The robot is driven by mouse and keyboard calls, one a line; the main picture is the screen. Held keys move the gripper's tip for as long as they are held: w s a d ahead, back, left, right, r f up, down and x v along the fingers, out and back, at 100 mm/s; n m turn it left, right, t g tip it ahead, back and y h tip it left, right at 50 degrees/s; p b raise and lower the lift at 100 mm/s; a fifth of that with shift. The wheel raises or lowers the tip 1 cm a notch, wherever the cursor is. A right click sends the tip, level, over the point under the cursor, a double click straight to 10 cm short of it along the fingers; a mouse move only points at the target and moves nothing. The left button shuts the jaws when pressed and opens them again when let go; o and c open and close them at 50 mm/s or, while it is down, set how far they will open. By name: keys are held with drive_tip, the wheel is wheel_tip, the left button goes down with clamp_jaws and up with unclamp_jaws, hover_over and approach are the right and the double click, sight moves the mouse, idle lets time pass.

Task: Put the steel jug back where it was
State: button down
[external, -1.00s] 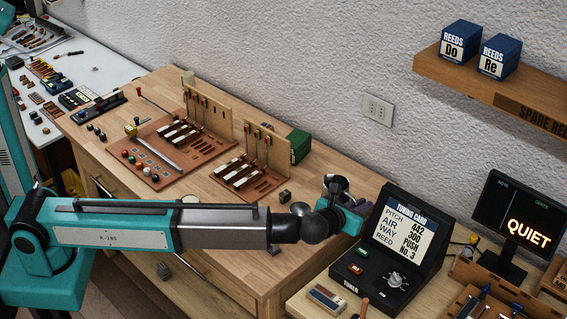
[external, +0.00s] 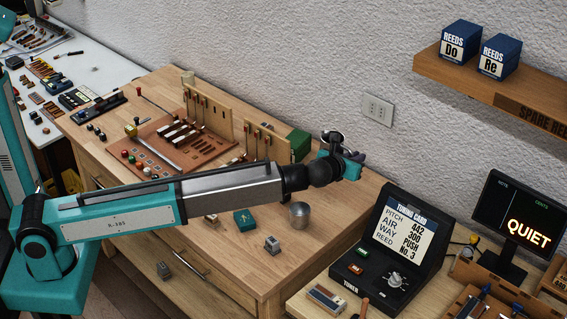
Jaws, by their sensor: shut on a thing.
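My gripper (external: 347,155) is at the back right of the wooden bench, raised above the bench top. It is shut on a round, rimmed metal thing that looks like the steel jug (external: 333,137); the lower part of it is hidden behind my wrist. A small plain steel cup (external: 300,214) stands upright on the bench, below and in front of my wrist, apart from my gripper.
A teal box (external: 244,222) and a small grey block (external: 272,244) sit near the cup. A green box (external: 299,144) and upright wooden panels (external: 209,118) stand behind my arm. The tuning card stand (external: 405,232) is to the right. The bench's right corner is clear.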

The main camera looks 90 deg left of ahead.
drive_tip(key=s+a, duration=0.1)
drive_tip(key=a, duration=0.7)
drive_tip(key=shift+a+f+b, duration=0.2)
drive_tip(key=shift+f+b, duration=0.1)
drive_tip(key=shift+f, duration=2.05)
drive_tip(key=shift+f+p, duration=0.7)
drive_tip(key=shift+f, duration=2.45)
drive_tip(key=shift+f, duration=0.1)
drive_tip(key=shift+f+p, duration=0.45)
drive_tip(key=shift+f, duration=1.3)
drive_tip(key=shift+f, duration=0.1)
